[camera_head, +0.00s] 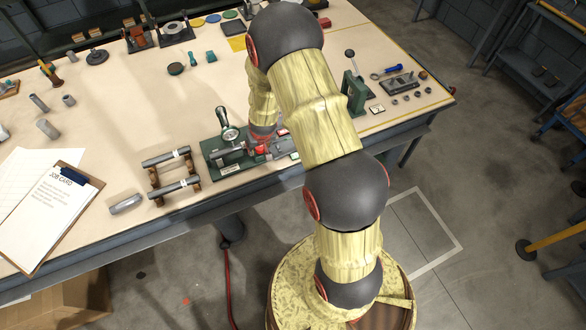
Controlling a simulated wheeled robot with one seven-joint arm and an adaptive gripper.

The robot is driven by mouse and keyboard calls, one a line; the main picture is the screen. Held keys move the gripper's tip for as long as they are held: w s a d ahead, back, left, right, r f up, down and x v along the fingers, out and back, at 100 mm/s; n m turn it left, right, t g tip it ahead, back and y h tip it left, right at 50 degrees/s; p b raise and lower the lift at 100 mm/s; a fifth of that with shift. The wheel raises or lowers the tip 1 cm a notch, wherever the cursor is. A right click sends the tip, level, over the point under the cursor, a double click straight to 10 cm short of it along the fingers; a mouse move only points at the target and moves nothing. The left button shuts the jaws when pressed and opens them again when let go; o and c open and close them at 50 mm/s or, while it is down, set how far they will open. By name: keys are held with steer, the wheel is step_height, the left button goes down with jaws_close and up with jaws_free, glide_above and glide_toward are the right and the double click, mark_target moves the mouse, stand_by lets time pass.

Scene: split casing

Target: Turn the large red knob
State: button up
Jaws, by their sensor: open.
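A green-based fixture (222,160) with a grey round part (231,134) and a lever stands near the front edge of the workbench. My arm reaches over the bench and its end points down at the right side of this fixture. My gripper (254,150) is small in the picture and partly covered by my own wrist. It is open. Red shows around it, and I cannot tell which red belongs to a knob and which to my wrist. Whether the fingers touch anything is hidden.
A rack with two rods (172,171) stands left of the fixture. A clipboard (48,215) lies at the front left. A green lever press (354,92) and a dark block (400,85) stand to the right.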

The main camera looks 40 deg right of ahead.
steer(key=shift+f+n+y+b, duration=0.25)
steer(key=shift+n+b, duration=0.45)
steer(key=shift+b, duration=3.85)
